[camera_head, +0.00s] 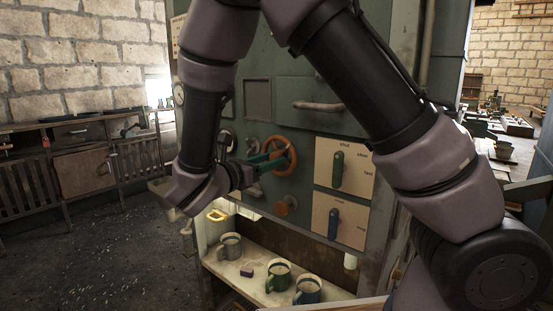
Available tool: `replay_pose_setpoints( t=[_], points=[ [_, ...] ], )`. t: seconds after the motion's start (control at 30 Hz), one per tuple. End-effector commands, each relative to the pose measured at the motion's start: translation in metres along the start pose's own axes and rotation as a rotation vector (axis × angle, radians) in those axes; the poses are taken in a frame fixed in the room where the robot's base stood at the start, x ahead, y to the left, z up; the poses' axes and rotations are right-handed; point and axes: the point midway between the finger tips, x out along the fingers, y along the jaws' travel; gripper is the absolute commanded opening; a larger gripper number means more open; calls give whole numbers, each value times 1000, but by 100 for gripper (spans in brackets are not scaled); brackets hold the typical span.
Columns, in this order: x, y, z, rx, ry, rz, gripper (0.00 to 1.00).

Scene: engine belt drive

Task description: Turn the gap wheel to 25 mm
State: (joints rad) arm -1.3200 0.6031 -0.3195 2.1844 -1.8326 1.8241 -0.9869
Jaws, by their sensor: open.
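An orange-brown handwheel (293,152) stands out from the green machine panel in the middle of the view. No label for it can be read, so I cannot tell for certain that it is the gap wheel, and no 25 mm mark shows. My gripper (272,160) reaches in from the left, its green fingers open at the wheel. The fingers overlap the wheel's left side and middle. I cannot tell whether they touch the rim. My wrist hides part of the panel to the left.
A small orange knob (287,204) sits below the wheel. A green lever (338,169) and a blue lever (333,223) are on pale plates to the right. Several mugs stand on the shelf (232,272) below. Open floor (95,240) lies to the left.

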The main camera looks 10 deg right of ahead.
Motion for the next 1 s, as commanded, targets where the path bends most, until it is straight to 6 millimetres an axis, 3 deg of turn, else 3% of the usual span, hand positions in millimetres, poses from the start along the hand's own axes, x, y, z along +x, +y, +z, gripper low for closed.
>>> replay_pose_setpoints(
  t=[0.2, 0.53, 0.67, 1.0],
  points=[
    [23, 0, 0, 0, 0, -1, 51],
    [26, 0, 0, 1, 1, 0, 51],
    [26, 0, 0, 1, 1, 0, 2],
    [25, 0, 0, 33, 1, -1, 0]
  ],
)
